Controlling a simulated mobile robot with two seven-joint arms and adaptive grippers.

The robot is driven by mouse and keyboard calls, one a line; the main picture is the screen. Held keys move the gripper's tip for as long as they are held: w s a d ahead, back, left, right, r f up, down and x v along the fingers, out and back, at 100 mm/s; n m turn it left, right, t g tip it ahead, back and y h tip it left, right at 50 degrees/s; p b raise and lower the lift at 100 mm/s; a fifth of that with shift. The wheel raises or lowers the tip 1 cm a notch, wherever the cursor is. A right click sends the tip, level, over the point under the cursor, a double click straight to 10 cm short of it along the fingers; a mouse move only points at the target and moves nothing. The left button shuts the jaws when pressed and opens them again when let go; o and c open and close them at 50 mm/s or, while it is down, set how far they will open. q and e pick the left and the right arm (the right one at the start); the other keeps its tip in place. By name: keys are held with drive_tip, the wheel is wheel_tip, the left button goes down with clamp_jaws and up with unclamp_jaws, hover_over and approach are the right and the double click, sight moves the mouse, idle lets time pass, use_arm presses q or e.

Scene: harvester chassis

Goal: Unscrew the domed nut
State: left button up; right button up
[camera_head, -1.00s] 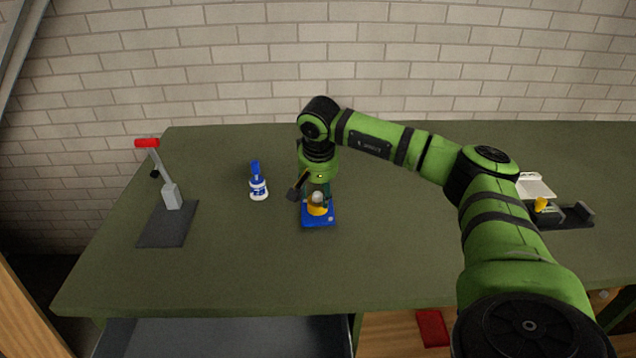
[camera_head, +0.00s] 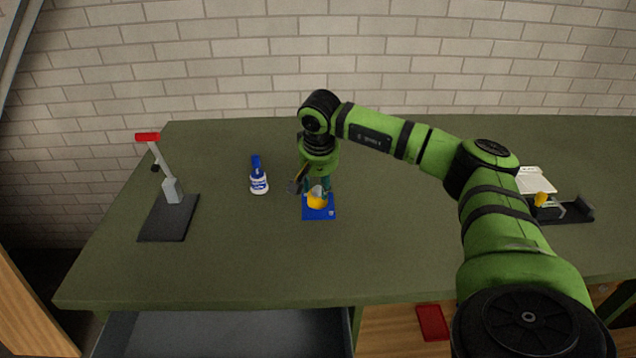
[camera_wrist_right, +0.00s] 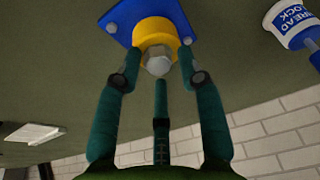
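The domed nut is a grey metal hex piece with a rounded end (camera_wrist_right: 158,64). It sits on a yellow cylinder (camera_wrist_right: 155,32) fixed to a blue plate (camera_head: 319,214) on the table. In the head view the nut is small and partly hidden by my gripper. My right gripper (camera_wrist_right: 159,60) has teal fingers pointing down over the nut; it also shows in the head view (camera_head: 322,186). Two fingers stand on either side of the nut, and a third is behind it. Gaps show between fingers and nut, so it looks open. My left gripper is not in view.
A red-handled lever stand (camera_head: 168,218) is at the far left. A black holder with a yellow part (camera_head: 570,213) and a white tray (camera_head: 535,181) are at right. The green table (camera_head: 220,255) is otherwise clear.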

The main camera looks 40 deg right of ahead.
clamp_jaws()
drive_tip(key=shift+r, duration=0.1)
drive_tip(key=shift+d+r+n, duration=0.1)
drive_tip(key=shift+n, duration=0.5)
drive_tip(key=n+y, duration=0.1)
drive_tip(key=n, duration=0.3)
drive_tip(key=shift+t+p, duration=0.3)
drive_tip(key=shift+t, duration=0.1)
unclamp_jaws()
drive_tip(key=shift+w, duration=0.1)
drive_tip(key=shift+o, duration=0.2)
drive_tip(key=shift+w, duration=0.1)
